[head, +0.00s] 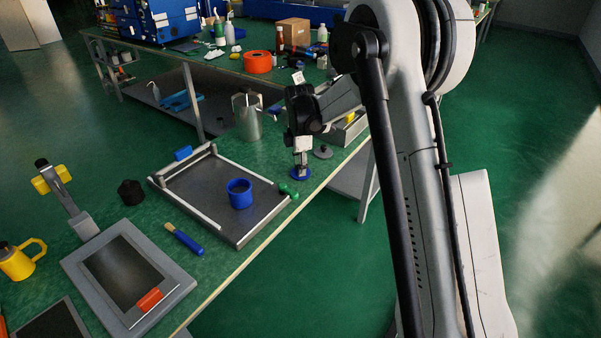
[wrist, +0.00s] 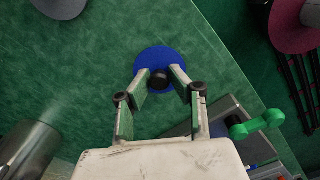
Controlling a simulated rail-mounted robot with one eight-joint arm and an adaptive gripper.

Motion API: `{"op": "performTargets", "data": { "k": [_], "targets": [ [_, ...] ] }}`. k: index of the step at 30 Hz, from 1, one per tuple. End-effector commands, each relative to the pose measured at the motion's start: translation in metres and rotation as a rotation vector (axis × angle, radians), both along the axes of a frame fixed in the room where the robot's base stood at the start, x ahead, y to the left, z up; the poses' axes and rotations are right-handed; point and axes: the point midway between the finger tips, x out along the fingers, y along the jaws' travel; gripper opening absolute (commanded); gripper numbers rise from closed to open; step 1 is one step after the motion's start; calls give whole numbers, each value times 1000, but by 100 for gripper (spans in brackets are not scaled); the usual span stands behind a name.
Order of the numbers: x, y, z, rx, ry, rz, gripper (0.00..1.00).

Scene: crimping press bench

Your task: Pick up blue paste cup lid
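The blue paste cup lid (head: 300,174) is a flat blue disc lying on the green bench top near its front edge. In the wrist view the lid (wrist: 153,58) has a round black knob (wrist: 158,79). My gripper (head: 301,166) points down over the lid. In the wrist view my gripper's fingers (wrist: 160,77) stand on either side of the knob, with what looks like a small gap at each side. The fingers are apart, and I see no firm grip. A blue cup (head: 239,194) stands on the framed tray to the left.
The grey framed tray (head: 194,203) with green knobs (head: 288,191) is just left of the lid. A grey lid (head: 322,153) lies behind it to the right. A metal canister (head: 247,118) stands farther back; it also shows in the wrist view (wrist: 25,150).

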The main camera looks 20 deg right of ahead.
Motion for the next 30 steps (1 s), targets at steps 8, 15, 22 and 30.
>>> {"op": "performTargets", "data": {
  "k": [8,15,22,30],
  "targets": [
    [0,0,-2,0,1,0,0],
    [0,0,4,0,1,0,0],
    [-1,0,35,0,1,0,0],
    [-29,48,74,0,1,4,0]
  ]
}}
